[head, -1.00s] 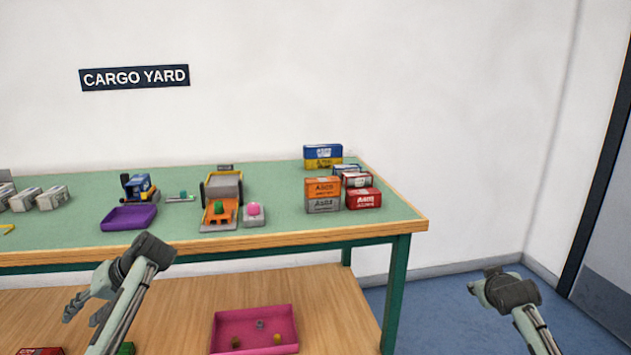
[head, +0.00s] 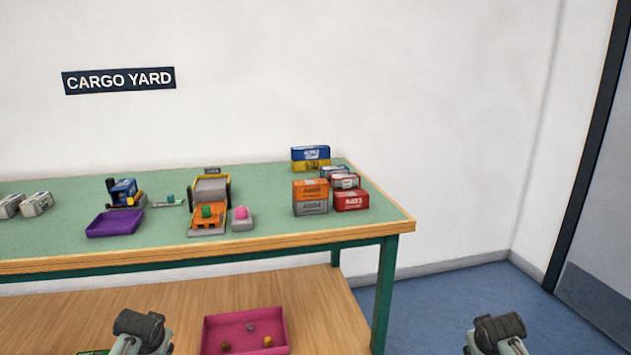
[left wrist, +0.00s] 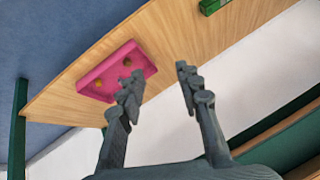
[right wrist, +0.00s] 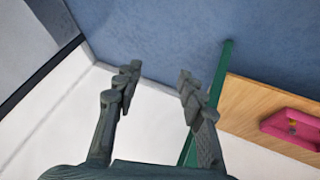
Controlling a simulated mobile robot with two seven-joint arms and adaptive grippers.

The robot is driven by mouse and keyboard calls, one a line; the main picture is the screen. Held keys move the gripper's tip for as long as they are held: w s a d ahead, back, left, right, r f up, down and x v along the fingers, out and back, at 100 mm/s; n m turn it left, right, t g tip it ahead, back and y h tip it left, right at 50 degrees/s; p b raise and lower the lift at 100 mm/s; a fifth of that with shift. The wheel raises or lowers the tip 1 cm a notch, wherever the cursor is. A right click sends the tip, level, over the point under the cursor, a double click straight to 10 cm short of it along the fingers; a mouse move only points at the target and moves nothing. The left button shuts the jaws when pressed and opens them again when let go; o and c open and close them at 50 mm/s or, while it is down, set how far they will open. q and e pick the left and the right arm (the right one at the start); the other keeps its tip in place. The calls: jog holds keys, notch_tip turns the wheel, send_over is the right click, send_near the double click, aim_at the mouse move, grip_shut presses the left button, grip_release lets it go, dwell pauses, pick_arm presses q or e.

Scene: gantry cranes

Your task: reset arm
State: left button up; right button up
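My left arm stands at the lower left of the head view; its fingers do not show there. In the left wrist view my left gripper (left wrist: 158,88) is open and empty, with the pink tray (left wrist: 92,82) and wooden lower shelf (left wrist: 165,55) beyond its fingers. My right arm stands at the lower right of the head view, beyond the table's right end. In the right wrist view my right gripper (right wrist: 156,90) is open and empty, with blue floor and white wall beyond it. Neither gripper touches anything.
The green table top (head: 265,220) holds a purple tray (head: 115,222), a blue toy vehicle (head: 123,193), a yellow-orange toy vehicle (head: 210,190) and several boxes (head: 310,196) at the right. The pink tray (head: 222,338) with small pieces sits on the lower shelf. Floor right of the table is clear.

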pick_arm(q)
jog(key=s+d+f+g, duration=0.1)
jog(key=s+d+f, duration=0.2)
jog(key=s, duration=0.7)
jog(key=s+d+f+g+h, duration=0.1)
jog(key=s+d+f, duration=0.3)
jog(key=s, duration=0.7)
jog(key=s+d+f+g+h, duration=0.1)
jog(key=s+d+f, duration=0.2)
jog(key=s, duration=0.8)
notch_tip(320, 180, down, 3)
jog(key=shift+s+d+r+m, duration=0.15)
jog(key=shift+d+r+m, duration=0.05)
jog(key=shift+m, duration=0.1)
pick_arm(e)
jog(key=s+a+f+g, duration=0.1)
jog(key=s+a+f, duration=0.2)
jog(key=s, duration=0.7)
jog(key=s+a+f+g+y, duration=0.1)
jog(key=s+a+f, duration=0.3)
jog(key=s, duration=0.7)
jog(key=s+a+f+g+y, duration=0.1)
jog(key=s+a+f, duration=0.2)
jog(key=s, duration=0.8)
notch_tip(320, 180, down, 2)
jog(key=shift+a+f+n, duration=0.25)
jog(key=shift+n, duration=0.15)
